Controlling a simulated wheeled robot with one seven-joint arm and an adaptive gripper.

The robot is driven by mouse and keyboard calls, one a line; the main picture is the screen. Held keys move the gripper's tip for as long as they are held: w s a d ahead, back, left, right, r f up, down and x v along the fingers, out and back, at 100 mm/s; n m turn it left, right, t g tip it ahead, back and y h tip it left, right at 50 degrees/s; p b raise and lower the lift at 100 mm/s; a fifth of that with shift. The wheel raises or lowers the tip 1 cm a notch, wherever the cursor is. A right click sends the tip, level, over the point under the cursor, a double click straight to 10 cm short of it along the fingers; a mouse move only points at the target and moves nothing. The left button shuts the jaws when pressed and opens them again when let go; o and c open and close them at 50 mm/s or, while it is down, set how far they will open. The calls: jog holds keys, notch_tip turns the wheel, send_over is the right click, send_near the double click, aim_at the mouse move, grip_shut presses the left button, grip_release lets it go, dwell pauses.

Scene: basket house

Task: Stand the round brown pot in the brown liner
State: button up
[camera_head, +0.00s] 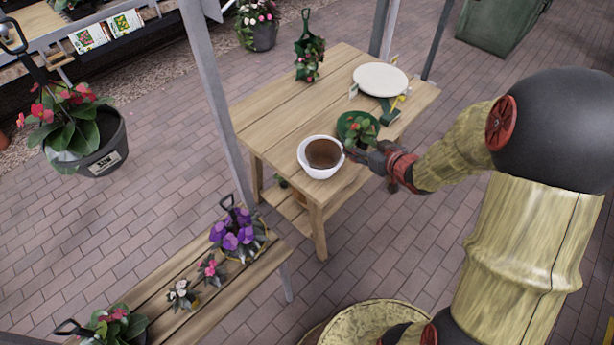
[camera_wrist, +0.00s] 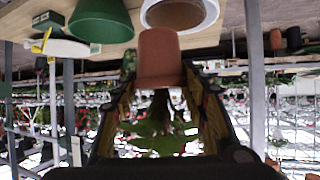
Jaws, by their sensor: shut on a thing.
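My gripper (camera_head: 368,155) is shut on the round brown pot (camera_wrist: 158,58), at the table's front edge. The pot holds a leafy green plant, and the wrist view shows pot and plant upside down. In the head view only the plant's leaves (camera_head: 358,134) show clearly; the pot is hidden by the gripper. A white round container with a brown inside (camera_head: 323,153) stands on the table to the left of my gripper. It also shows in the wrist view (camera_wrist: 178,14), close to the pot and apart from it or just behind it; I cannot tell the gap.
A green bowl (camera_wrist: 98,22) stands beside the white container on the wooden table (camera_head: 285,100). A metal post (camera_head: 212,95) rises at the left. The table's left middle is clear.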

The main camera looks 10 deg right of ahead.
jog(key=shift+w+a+f+b, duration=1.15)
jog(key=shift+w+f, duration=0.85)
jog(key=shift+f, duration=0.2)
jog(key=shift+w+a+f+b, duration=1.1)
jog(key=shift+w+a+f, duration=0.2)
jog(key=shift+w+f, duration=0.8)
jog(key=shift+w+a+f+b, duration=1.15)
jog(key=shift+w+f, duration=0.75)
jog(key=shift+f, duration=0.35)
jog(key=shift+f, duration=0.1)
jog(key=shift+f+b, duration=0.3)
jog(key=shift+f, duration=0.2)
jog(key=o, duration=1.2)
jog(key=shift+o, duration=0.2)
